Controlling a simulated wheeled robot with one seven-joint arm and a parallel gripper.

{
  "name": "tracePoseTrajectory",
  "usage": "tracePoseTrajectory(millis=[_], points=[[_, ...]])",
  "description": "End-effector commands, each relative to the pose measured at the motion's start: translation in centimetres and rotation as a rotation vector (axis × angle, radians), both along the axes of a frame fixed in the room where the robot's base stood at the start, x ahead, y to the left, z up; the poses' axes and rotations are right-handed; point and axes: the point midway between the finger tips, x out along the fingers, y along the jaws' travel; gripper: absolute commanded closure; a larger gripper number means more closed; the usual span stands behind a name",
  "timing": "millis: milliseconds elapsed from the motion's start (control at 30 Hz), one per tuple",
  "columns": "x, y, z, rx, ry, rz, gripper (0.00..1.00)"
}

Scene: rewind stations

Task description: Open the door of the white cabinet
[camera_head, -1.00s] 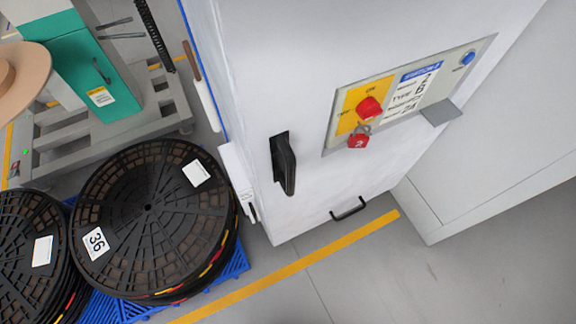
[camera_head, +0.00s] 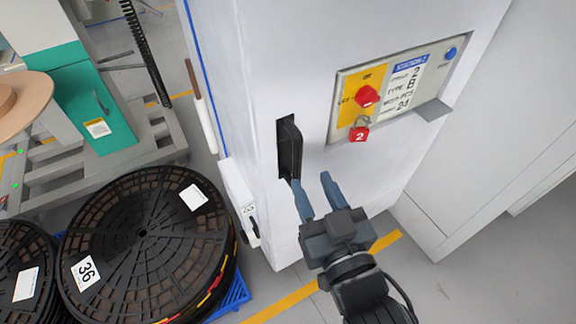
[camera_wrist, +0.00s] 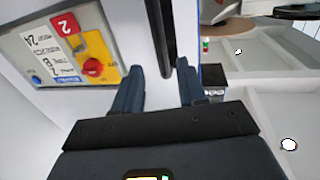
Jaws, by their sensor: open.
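The white cabinet (camera_head: 300,60) stands in the middle of the head view. Its black door handle (camera_head: 289,148) is upright near the left edge of the front. My gripper (camera_head: 312,182) is open, its two blue-grey fingers just below and right of the handle in the picture. In the wrist view the fingers of my gripper (camera_wrist: 161,72) point toward the dark handle bar (camera_wrist: 160,35), which shows between them near the right finger. I cannot tell whether they touch. A control panel (camera_head: 432,98) with a red rotary switch (camera_head: 367,96) and a red padlock (camera_head: 359,134) is right of the handle.
Stacks of black reels (camera_head: 145,240) stand on a blue pallet (camera_head: 236,297) at lower left. A green and grey machine (camera_head: 85,80) is behind them. A yellow floor line (camera_head: 290,299) crosses before the cabinet. Grey floor (camera_head: 470,270) is open at lower right.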

Motion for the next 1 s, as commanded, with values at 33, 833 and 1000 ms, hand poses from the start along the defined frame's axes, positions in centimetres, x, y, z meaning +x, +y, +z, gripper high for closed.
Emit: tracePoseTrajectory(millis=[33, 833, 1000], points=[[0.3, 0.2, 0.1, 0.0, -0.003, 0.002, 0.59], [7.3, 3.1, 0.1, -0.001, -0.001, 0.002, 0.59], [7.3, 3.1, 0.1, -0.001, -0.001, 0.001, 0.59]])
